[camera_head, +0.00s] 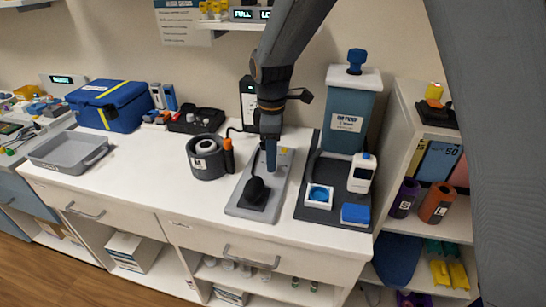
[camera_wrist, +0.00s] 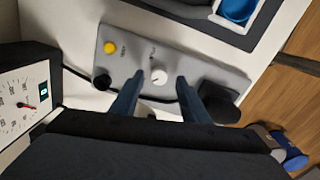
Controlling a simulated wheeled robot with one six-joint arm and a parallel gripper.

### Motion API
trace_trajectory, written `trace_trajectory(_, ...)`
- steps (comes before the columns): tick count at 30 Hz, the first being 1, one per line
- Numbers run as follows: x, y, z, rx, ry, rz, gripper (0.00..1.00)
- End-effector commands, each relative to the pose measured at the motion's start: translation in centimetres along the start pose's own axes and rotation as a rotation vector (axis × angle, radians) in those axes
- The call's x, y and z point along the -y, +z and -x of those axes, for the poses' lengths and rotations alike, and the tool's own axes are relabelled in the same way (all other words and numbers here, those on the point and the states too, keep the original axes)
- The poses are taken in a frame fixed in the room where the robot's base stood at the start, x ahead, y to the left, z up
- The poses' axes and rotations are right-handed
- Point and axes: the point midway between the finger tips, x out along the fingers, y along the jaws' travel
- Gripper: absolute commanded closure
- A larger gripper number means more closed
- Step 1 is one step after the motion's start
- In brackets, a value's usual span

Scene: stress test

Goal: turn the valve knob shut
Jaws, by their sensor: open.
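In the wrist view a small white round knob (camera_wrist: 158,76) with a dark pointer mark stands on a grey panel (camera_wrist: 205,68); it looks like the valve knob. Small lettering beside it is too blurred to read. The panel also shows in the head view (camera_head: 240,211), lying on the counter. My gripper (camera_wrist: 159,83) is open above the panel, its two blue fingers on either side of the white knob with gaps showing. I cannot tell the height of the fingertips over it. In the head view my gripper (camera_head: 271,166) points down and hides the knob.
A dial gauge box (camera_head: 248,100) stands behind. A dark round holder (camera_head: 207,158) is left, a filter unit (camera_head: 350,118) right.

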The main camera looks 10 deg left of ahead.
Motion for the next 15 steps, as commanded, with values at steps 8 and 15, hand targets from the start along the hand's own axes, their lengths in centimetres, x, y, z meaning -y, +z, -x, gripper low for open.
trace_trajectory(8,-0.1,0.2,-1.8,0.0,0.0,-0.003,0.59)
trace_trajectory(15,-0.1,0.3,-1.9,0.0,0.001,-0.005,0.62)
